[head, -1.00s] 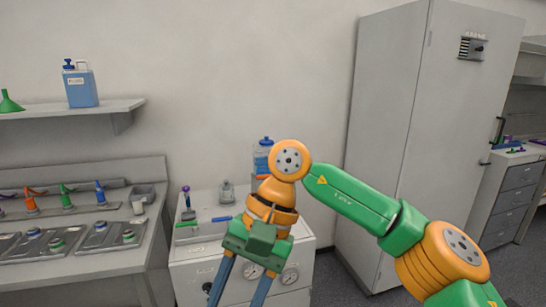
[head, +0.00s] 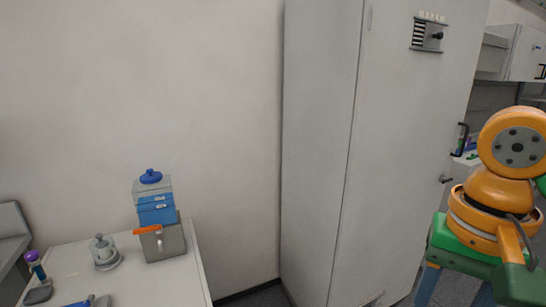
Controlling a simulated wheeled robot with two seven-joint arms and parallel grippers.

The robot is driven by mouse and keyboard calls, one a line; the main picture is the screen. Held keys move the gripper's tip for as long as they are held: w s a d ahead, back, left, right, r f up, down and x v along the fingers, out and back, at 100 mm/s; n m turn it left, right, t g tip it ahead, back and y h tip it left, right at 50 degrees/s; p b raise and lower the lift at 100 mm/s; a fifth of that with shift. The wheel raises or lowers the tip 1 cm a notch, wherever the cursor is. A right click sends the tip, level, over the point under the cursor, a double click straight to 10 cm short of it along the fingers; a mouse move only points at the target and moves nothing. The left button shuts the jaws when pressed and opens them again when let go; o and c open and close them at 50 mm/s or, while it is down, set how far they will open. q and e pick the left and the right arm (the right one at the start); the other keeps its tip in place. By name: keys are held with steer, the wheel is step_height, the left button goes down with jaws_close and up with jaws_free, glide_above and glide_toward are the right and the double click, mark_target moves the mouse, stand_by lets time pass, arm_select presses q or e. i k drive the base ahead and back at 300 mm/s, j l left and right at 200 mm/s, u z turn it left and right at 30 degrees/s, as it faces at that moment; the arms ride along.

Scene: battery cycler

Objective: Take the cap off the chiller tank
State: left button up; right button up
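The chiller tank (head: 156,206) looks like a clear box with blue liquid in a grey housing, on the bench at the lower left of the head view. A round blue cap (head: 150,177) sits on its top. My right gripper (head: 456,292) hangs at the lower right, far to the right of the tank and in front of the tall cabinet. Its blue fingers are apart with nothing seen between them; the tips are cut off by the frame. My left gripper is not in view.
An orange handle (head: 147,229) is at the tank's front left. A glass vessel (head: 103,252) and a purple-topped tool (head: 36,265) stand left of it on the white bench (head: 185,284). A tall grey cabinet (head: 345,150) fills the middle right. Space above the cap is clear.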

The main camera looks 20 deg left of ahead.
mark_target(151, 176)
steer(key=i+u, duration=0.3)
steer(key=i, duration=0.15)
steer(key=i+l+u, duration=0.3)
steer(key=i, duration=0.15)
steer(key=i+l+u, duration=0.3)
steer(key=i+u, duration=0.2)
steer(key=u, duration=0.25)
steer(key=i+u, duration=0.25)
steer(key=u, duration=0.2)
steer(key=i+l+u, duration=0.15)
steer(key=u, duration=0.3)
steer(key=i+l+u, duration=0.2)
steer(key=u, duration=0.25)
steer(key=i+l+u, duration=0.15)
steer(key=l+u, duration=0.15)
steer(key=u, duration=0.15)
steer(key=i+l+u, duration=0.15)
steer(key=l+u, duration=0.25)
steer(key=i+l+u, duration=0.1)
steer(key=l+u, duration=0.2)
steer(key=u, duration=0.15)
steer(key=l+u, duration=0.8)
steer(key=k+l+u, duration=0.15)
steer(key=l, duration=0.25)
steer(key=i, duration=0.05)
